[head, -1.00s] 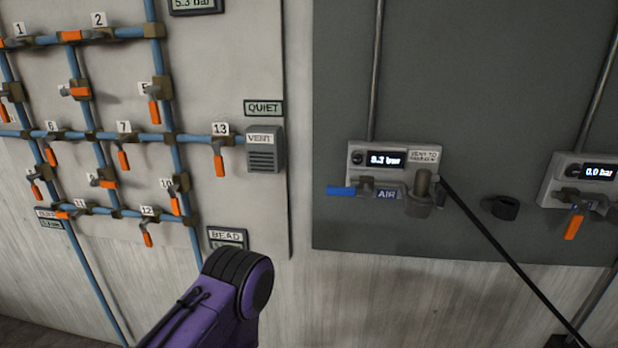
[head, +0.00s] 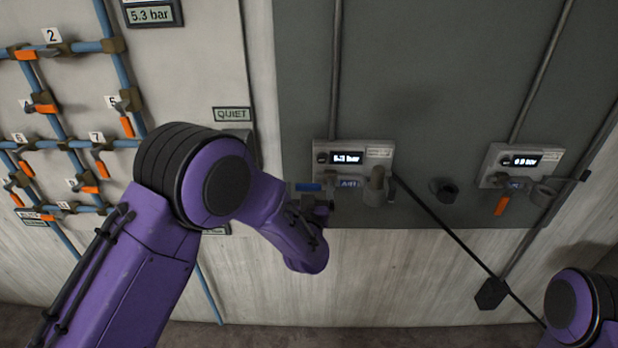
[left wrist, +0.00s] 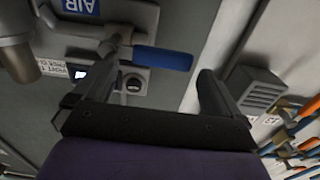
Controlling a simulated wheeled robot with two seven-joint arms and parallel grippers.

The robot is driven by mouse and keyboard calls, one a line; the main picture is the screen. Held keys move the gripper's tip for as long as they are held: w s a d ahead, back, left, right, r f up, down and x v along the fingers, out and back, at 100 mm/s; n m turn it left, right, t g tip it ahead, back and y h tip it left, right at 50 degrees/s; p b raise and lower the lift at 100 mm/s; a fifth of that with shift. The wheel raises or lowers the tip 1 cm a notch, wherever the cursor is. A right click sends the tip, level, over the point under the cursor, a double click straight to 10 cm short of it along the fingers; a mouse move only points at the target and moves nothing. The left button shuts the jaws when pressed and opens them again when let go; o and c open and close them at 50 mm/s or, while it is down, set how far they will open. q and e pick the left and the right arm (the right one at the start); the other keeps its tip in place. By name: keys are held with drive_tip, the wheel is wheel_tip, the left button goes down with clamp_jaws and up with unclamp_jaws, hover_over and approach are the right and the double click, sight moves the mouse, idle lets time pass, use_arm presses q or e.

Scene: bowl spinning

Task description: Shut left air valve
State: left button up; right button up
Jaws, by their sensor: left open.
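The left air panel (head: 324,157) has a lit display and an AIR label (head: 349,183). Its valve has a blue handle (head: 309,187) that points left, lying horizontal. In the left wrist view the blue handle (left wrist: 165,59) lies across the space ahead of my fingers. My left gripper (left wrist: 158,73) is open, one finger on each side of the handle's length, with nothing held. I cannot tell whether it touches the handle. In the head view my left gripper (head: 312,204) is partly hidden by my wrist, just below the handle. My right gripper is not in view.
A second panel (head: 497,160) with an orange handle (head: 501,205) is at the right. A dark hose (head: 440,222) runs diagonally from the left panel. An empty dark holder (head: 444,190) sits between the panels. Blue pipes (head: 60,112) with several orange-handled valves are at the left.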

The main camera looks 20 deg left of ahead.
sight(308, 185)
use_arm(q)
drive_tip(key=x, duration=0.3)
drive_tip(key=shift+w+a+p, duration=0.1)
drive_tip(key=shift+w+p, duration=0.1)
drive_tip(key=shift+p, duration=0.1)
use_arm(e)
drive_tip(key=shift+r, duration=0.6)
